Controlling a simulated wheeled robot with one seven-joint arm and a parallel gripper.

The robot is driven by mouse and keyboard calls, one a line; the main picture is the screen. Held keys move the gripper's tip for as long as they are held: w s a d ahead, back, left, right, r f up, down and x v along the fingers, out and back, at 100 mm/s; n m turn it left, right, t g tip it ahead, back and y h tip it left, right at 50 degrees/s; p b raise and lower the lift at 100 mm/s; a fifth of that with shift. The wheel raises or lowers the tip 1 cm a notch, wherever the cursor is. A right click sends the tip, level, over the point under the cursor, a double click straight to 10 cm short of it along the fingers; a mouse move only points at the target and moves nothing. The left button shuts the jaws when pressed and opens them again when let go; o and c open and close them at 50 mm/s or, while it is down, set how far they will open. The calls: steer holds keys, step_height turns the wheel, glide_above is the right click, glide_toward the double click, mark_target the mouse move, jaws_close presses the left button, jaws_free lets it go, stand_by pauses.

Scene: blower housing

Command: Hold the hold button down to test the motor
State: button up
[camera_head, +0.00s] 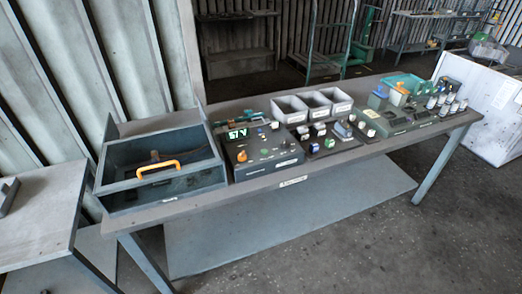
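A dark control panel (265,163) stands on the long workbench (190,197), right of an open grey box. It has a lit green display (237,134), an orange knob (242,156) and several small buttons and knobs. The lettering is too small to read, so I cannot tell which control is the hold button. I cannot make out a motor for certain. My gripper is not in view.
The open box (110,180) with an orange handle (158,168) stands at the bench's left end. Grey bins (290,109) sit behind small coloured parts. Fixtures and bottles (440,102) fill the right end. Floor in front is clear; a side table (40,215) stands left.

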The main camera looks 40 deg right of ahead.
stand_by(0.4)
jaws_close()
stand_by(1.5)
